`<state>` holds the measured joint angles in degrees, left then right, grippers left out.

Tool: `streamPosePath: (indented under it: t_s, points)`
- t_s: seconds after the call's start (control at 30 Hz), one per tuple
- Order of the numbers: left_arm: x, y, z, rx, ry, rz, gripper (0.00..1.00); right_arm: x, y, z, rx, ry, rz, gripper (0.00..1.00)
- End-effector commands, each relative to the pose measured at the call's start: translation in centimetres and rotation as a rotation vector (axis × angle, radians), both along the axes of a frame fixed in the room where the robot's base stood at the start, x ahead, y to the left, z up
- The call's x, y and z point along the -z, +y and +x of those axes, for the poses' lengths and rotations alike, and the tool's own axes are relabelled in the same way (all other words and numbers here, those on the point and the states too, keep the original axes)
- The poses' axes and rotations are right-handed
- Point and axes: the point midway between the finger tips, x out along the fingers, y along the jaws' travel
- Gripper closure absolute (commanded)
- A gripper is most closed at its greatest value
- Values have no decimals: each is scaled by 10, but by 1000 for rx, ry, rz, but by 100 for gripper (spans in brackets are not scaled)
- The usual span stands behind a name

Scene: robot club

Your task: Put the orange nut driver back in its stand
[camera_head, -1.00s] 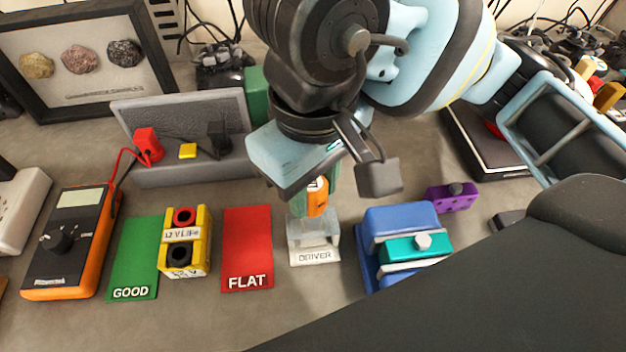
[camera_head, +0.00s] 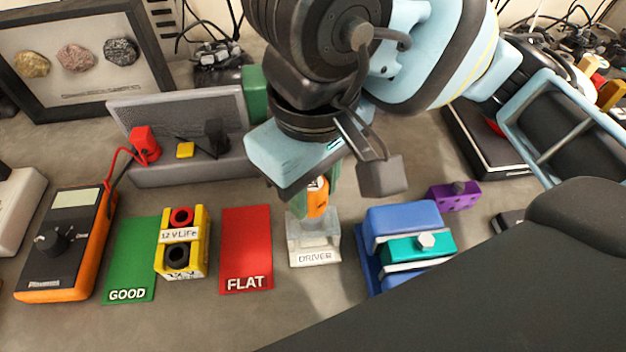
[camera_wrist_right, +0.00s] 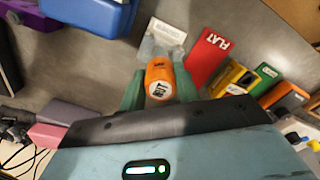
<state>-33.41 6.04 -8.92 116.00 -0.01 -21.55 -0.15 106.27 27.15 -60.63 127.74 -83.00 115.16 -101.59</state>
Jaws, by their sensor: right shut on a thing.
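The orange nut driver (camera_head: 317,197) is upright, its handle between the green fingers of my right gripper (camera_head: 318,192), which is shut on it. In the right wrist view the orange handle (camera_wrist_right: 159,80) shows end-on between the two fingers (camera_wrist_right: 160,88). The clear stand labelled DRIVER (camera_head: 314,250) is directly below the handle, and in the wrist view the stand (camera_wrist_right: 162,40) shows just beyond it. The driver's lower end overlaps the stand; whether its shaft is fully seated I cannot tell. My left gripper is not in view.
A red FLAT card (camera_head: 246,250) lies left of the stand, with a yellow battery holder (camera_head: 196,262) and green GOOD card (camera_head: 130,265) further left. A blue vise-like block (camera_head: 400,220) stands close on the right. A purple block (camera_head: 455,196) is behind it. A grey panel (camera_head: 195,115) stands behind.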

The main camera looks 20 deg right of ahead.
Motion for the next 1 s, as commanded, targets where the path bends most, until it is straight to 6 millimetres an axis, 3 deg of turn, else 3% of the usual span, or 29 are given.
streamPosePath:
  t_s: [1.0]
  points:
    - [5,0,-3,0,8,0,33,1,0,0,0,0,0,90]
